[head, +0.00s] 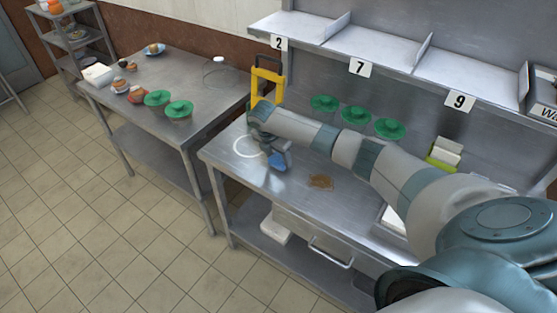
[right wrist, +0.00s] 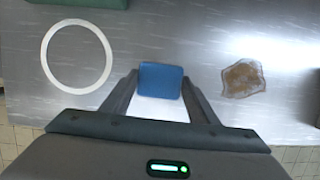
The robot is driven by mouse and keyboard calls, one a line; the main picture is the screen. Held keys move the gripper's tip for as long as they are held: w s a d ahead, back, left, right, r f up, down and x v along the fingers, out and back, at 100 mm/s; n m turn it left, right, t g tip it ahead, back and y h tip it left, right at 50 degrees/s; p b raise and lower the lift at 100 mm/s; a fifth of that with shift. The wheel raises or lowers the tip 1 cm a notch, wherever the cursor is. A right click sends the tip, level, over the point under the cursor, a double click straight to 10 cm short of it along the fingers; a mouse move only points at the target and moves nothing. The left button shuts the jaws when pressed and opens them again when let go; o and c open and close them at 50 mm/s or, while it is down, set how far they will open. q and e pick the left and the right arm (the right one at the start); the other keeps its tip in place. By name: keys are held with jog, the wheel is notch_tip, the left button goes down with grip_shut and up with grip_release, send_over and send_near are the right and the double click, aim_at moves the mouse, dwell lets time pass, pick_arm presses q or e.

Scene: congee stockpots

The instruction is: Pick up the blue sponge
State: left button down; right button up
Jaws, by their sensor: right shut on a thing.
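The blue sponge (right wrist: 160,79) sits between the two fingers of my right gripper (right wrist: 159,90) in the right wrist view. The fingers press on its left and right sides, so the gripper is shut on it. In the head view the sponge (head: 277,160) shows as a small blue patch at my right gripper (head: 277,163), over the steel counter. I cannot tell whether the sponge touches the counter. My left gripper is not in view.
A white ring (right wrist: 76,56) lies left of the sponge and a brown stain (right wrist: 243,78) lies right. Green-lidded bowls (head: 357,115) stand at the counter's back, below numbered shelves. A yellow frame (head: 266,80) stands behind my wrist. Another steel table (head: 190,75) stands left.

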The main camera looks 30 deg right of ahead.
aim_at(280, 157)
jog(key=shift+r, duration=0.4)
notch_tip(280, 157, up, 3)
jog(key=shift+f+b, duration=0.2)
jog(key=shift+b, duration=0.65)
jog(key=s+d+r+b, duration=0.3)
jog(key=s+d+r, duration=0.3)
jog(key=s, duration=0.3)
jog(key=shift+s+d+r, duration=0.3)
jog(key=shift+s+r, duration=0.05)
jog(key=shift+r, duration=0.1)
jog(key=shift+o, duration=0.6)
